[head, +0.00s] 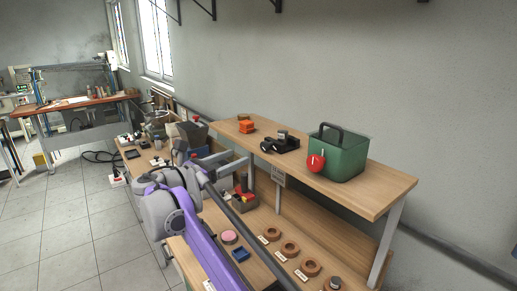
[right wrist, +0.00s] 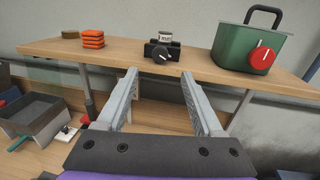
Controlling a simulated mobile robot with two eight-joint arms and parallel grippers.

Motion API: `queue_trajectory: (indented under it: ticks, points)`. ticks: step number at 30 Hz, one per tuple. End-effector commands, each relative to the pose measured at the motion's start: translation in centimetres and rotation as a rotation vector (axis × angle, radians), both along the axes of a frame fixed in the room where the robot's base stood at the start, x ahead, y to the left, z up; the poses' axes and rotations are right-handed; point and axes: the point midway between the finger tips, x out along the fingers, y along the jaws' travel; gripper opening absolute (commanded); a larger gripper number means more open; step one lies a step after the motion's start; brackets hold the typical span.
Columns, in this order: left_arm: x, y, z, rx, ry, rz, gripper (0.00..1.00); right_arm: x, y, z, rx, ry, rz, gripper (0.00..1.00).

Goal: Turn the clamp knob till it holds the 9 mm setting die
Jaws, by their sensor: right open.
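A black clamp block (head: 287,144) stands on the raised wooden shelf, and it shows straight ahead in the right wrist view (right wrist: 176,51). Its dark round knob (right wrist: 161,54) faces me, with a pale mark. A small grey die (right wrist: 165,37) with a pale label stands upright at the top of the clamp; I cannot read its size. My right gripper (right wrist: 160,74) is open and empty, its fingers pointing at the clamp from below and in front, apart from the knob. In the head view the right gripper (head: 228,163) is partly hidden by its arm. My left gripper is not in view.
A green box (head: 343,155) with a red knob (head: 316,162) stands right of the clamp. Orange blocks (head: 246,127) lie left of it. The shelf's front edge (right wrist: 215,67) lies just beyond my fingertips. Several brown rings (head: 290,249) lie on the lower bench.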

Motion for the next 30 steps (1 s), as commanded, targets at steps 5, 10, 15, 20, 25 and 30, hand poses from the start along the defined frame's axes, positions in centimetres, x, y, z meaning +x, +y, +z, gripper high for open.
queue_trajectory:
  ticks: [5,10,15,20,25,30]
  points:
    - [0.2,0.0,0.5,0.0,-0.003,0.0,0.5,2.1,-2.5,0.1,0.002,-0.001,-0.005,0.68]
    - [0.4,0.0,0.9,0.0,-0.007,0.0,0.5,4.3,-5.0,0.1,0.003,-0.001,-0.004,0.68]
    - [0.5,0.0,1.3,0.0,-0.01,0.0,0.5,5.8,-6.7,0.1,0.003,-0.001,-0.003,0.68]
    - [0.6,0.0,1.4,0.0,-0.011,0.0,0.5,6.5,-7.4,0.0,0.004,0.0,-0.001,0.68]
    - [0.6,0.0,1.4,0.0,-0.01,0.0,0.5,6.5,-7.5,0.0,0.004,0.0,-0.001,0.68]
    - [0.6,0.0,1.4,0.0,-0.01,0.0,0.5,6.5,-7.5,-0.1,0.004,0.0,-0.001,0.57]
